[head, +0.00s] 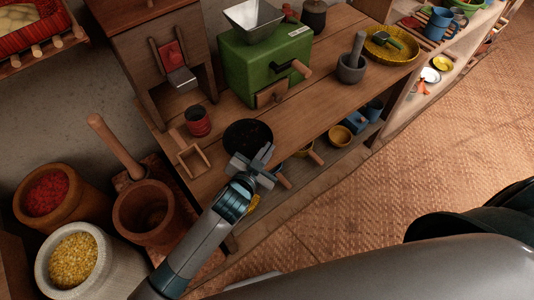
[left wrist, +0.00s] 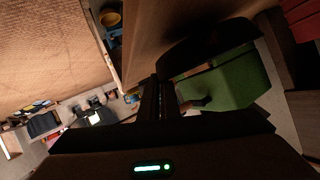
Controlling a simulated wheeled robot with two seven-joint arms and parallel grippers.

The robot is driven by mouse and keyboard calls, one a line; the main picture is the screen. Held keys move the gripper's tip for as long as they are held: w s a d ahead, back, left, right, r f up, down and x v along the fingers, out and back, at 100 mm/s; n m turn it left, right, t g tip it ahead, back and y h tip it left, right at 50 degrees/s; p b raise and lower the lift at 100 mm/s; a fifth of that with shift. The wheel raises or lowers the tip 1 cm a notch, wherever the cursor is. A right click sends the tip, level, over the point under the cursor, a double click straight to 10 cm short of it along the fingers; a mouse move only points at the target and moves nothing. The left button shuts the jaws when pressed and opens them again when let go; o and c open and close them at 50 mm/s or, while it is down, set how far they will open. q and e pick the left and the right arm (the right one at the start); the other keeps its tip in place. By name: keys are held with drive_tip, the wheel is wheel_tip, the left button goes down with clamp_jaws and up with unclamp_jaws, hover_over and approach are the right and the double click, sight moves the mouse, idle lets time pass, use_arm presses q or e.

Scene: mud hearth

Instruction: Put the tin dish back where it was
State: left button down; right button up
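A round dark dish (head: 246,134), the likeliest tin dish, is at the front left of the wooden table. Its material is too dark to make out. My left gripper (head: 265,154) is at its near right side and covers part of it. In the left wrist view, a dark curved shape (left wrist: 205,45), probably this dish, lies close beside the fingers. The fingers are dark there, and I cannot tell whether they hold the rim. My right gripper is not in view.
Left of the dish are a red tin (head: 197,121) and a small wooden box (head: 193,160). Behind stands a green mill (head: 262,65). A mortar (head: 351,68) and a yellow tray (head: 391,46) are further right. A low shelf with bowls (head: 339,136) runs below.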

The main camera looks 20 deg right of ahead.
use_arm(q)
drive_tip(key=shift+f, duration=1.1)
drive_tip(key=shift+f, duration=0.15)
drive_tip(key=c, duration=2)
unclamp_jaws()
drive_tip(key=shift+s, duration=0.1)
drive_tip(key=b+v, duration=0.1)
drive_tip(key=v, duration=1.1)
drive_tip(key=shift+r, duration=0.2)
